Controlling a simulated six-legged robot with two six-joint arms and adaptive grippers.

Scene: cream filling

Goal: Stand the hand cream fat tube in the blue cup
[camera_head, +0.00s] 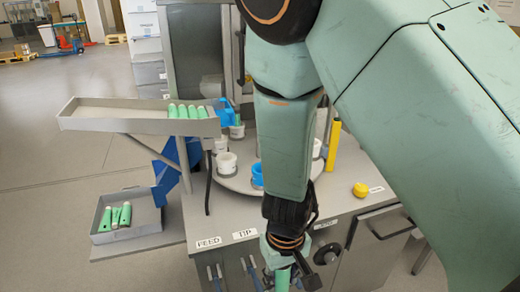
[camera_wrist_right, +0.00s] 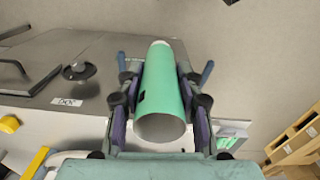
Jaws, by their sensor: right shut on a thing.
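My right gripper (camera_wrist_right: 161,100) is shut on a green hand cream tube (camera_wrist_right: 165,85), with one finger on each side of it. The tube's pale round end faces the wrist camera. In the head view the right gripper (camera_head: 288,262) is low in front of the cabinet, and only a small green part of the tube (camera_head: 283,279) shows. A blue cup (camera_head: 257,176) stands on the round white turntable, partly hidden by my right arm. Another blue cup (camera_head: 225,115) is farther back, near a green tube. My left gripper is not in view.
White cups (camera_head: 226,163) stand on the turntable (camera_head: 235,182). A grey tray (camera_head: 110,118) with several green tubes is at the left, with a lower bin (camera_head: 140,232) of tubes below it. A yellow knob (camera_head: 360,190) and a yellow post (camera_head: 333,145) are at the right.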

